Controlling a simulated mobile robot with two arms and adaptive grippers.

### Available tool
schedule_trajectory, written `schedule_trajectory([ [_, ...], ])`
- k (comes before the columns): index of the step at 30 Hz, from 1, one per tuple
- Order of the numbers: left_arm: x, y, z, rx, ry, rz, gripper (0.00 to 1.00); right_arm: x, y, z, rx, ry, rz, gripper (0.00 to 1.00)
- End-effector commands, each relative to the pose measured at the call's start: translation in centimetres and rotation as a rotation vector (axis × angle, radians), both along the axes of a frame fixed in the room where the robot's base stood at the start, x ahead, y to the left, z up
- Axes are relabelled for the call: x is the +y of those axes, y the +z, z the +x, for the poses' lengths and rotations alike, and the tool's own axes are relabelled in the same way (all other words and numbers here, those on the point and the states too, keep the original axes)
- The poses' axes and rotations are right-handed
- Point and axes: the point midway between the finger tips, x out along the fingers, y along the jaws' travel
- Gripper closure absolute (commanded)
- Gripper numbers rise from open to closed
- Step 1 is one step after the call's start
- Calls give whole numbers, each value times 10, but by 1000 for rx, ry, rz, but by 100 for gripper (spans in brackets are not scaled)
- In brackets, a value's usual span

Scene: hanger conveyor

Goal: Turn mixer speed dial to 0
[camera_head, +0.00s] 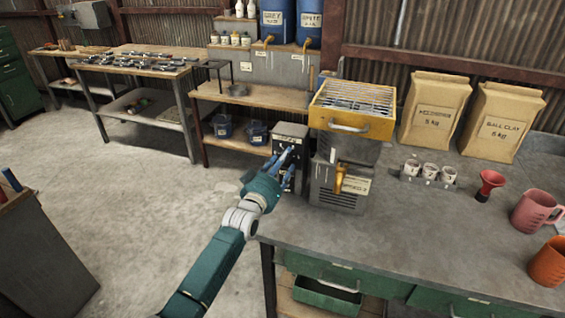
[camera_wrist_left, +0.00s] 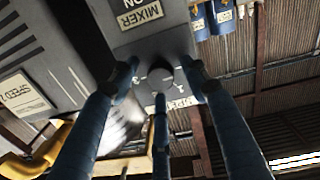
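The mixer control box (camera_head: 291,132) is a dark grey box left of the mixer machine (camera_head: 345,160) on the bench. In the left wrist view, the box carries a MIXER label (camera_wrist_left: 139,16) and a round dark speed dial (camera_wrist_left: 160,79) with small numbers around it. My left gripper (camera_head: 287,160) is in front of the box, its blue fingers open and spread around the dial. The wrist view shows gaps between the fingers and the dial; contact cannot be told. The dial's exact setting is unclear. My right gripper is not in view.
The machine has a yellow grated top (camera_head: 352,108) and a brass spout (camera_head: 340,180). A cup rack (camera_head: 428,178), red funnel (camera_head: 489,185), pink jug (camera_head: 536,210) and orange jug (camera_head: 551,262) stand to the right. Paper bags (camera_head: 434,108) stand behind. The bench front is clear.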

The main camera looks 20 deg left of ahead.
Motion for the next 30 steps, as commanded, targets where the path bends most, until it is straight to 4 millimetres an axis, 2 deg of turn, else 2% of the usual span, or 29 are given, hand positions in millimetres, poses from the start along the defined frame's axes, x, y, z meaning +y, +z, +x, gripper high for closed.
schedule_trajectory([
  [5,0,1,-2,-2,0,1,54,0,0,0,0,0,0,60],
  [8,1,0,-11,-1,0,0,54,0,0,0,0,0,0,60],
  [11,3,0,-26,-2,0,0,54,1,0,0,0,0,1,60],
  [21,9,0,-96,0,0,1,54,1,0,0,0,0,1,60],
  [25,10,-1,-112,1,1,1,54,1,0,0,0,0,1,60],
  [30,11,0,-120,0,0,1,54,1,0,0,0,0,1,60],
])
